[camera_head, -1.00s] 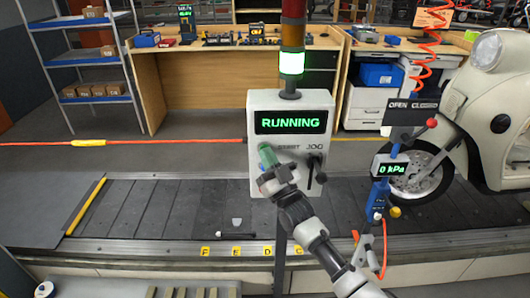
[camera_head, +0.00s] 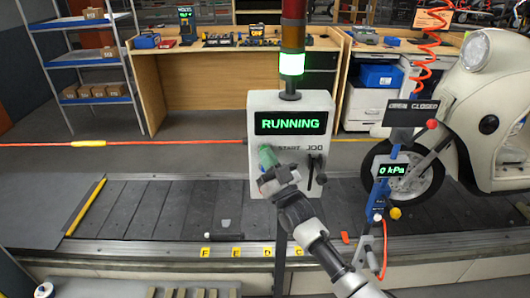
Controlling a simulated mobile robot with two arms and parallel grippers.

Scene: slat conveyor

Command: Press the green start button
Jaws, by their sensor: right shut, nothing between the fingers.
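The green start button (camera_head: 267,157) is on the left of the grey control box (camera_head: 258,187), under the word START. It is partly hidden by my right gripper (camera_head: 272,178), which is shut and empty just in front of and below it. I cannot tell whether the fingertips touch the button. The display (camera_head: 291,122) reads RUNNING in green. The stack light (camera_head: 291,64) above the box glows green. My left gripper is not in view.
A JOG lever (camera_head: 320,178) is right of the button. The slat conveyor (camera_head: 140,208) runs behind the box and carries a cream scooter (camera_head: 465,120) at right. A blue tool with a 0 kPa display (camera_head: 390,170) hangs on an orange hose. A workbench (camera_head: 215,85) stands behind.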

